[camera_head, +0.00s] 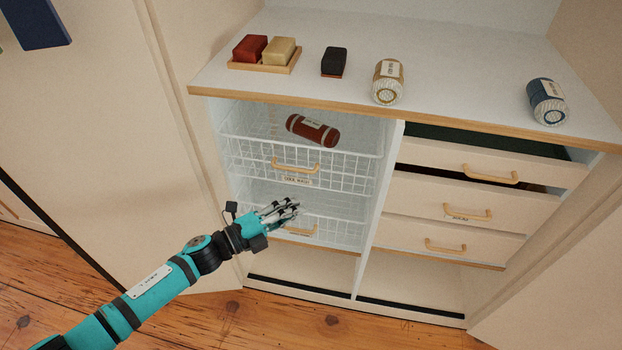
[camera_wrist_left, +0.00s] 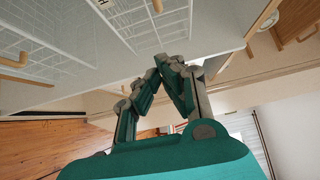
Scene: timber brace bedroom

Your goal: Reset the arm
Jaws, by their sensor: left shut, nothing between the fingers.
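My left arm comes in from the lower left in the head view. Its gripper (camera_head: 292,207) is shut and empty, in front of the lower wire basket (camera_head: 345,232) of the cabinet. In the left wrist view the fingertips of my left gripper (camera_wrist_left: 168,62) meet, with nothing between them. In that view the wire baskets show above and to the left of the fingers. I cannot tell whether the fingers touch the basket. My right gripper does not show.
The upper wire basket (camera_head: 355,165) holds a dark red bottle (camera_head: 312,131). Drawers (camera_head: 430,205) stand at the right, the top one slightly open. The countertop (camera_head: 450,75) bears a wooden tray (camera_head: 263,66) with two blocks, a dark block (camera_head: 334,62) and two jars. Open doors flank the cabinet.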

